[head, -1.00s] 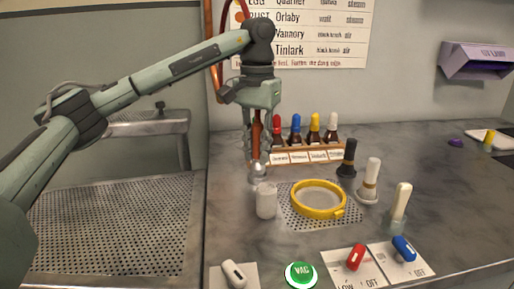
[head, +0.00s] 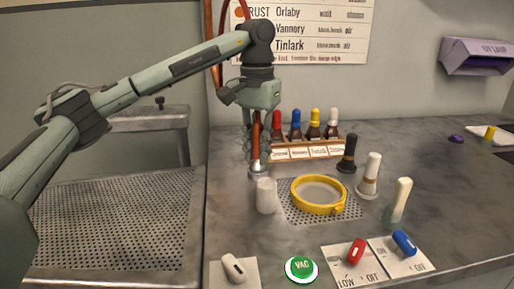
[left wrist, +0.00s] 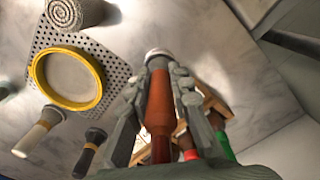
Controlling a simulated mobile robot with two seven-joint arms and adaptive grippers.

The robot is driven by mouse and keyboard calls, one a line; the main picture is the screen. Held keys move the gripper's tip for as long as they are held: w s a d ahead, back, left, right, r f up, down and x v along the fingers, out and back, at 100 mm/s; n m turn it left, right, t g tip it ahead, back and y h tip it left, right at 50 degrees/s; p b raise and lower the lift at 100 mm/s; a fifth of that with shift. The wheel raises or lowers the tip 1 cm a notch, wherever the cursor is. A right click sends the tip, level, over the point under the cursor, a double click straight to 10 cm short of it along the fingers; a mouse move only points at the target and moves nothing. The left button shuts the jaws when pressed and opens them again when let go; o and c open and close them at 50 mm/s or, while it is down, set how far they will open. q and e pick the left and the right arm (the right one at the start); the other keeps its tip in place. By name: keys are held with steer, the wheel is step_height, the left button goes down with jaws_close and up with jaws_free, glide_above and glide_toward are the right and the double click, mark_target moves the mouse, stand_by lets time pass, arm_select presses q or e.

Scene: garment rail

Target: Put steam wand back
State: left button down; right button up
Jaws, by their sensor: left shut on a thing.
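No holder for the wand is clearly identifiable. My right gripper is not in view.
A rack (head: 308,151) of colored-cap bottles stands behind the wand. A yellow ring (head: 319,207) lies on a perforated plate (head: 289,212). Several brushes stand to the right. Switches and a green VAC button (head: 301,267) line the front. A perforated tray (head: 110,235) is at left.

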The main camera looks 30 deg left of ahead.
mark_target(257, 121)
arm_select(q)
steer(key=c, duration=1.3)
jaws_free()
steer(key=shift+o, duration=0.4)
steer(key=shift+o, duration=1.2)
steer(key=shift+r, duration=0.15)
steer(key=shift+r+p, duration=0.3)
steer(key=shift+r, duration=3.35)
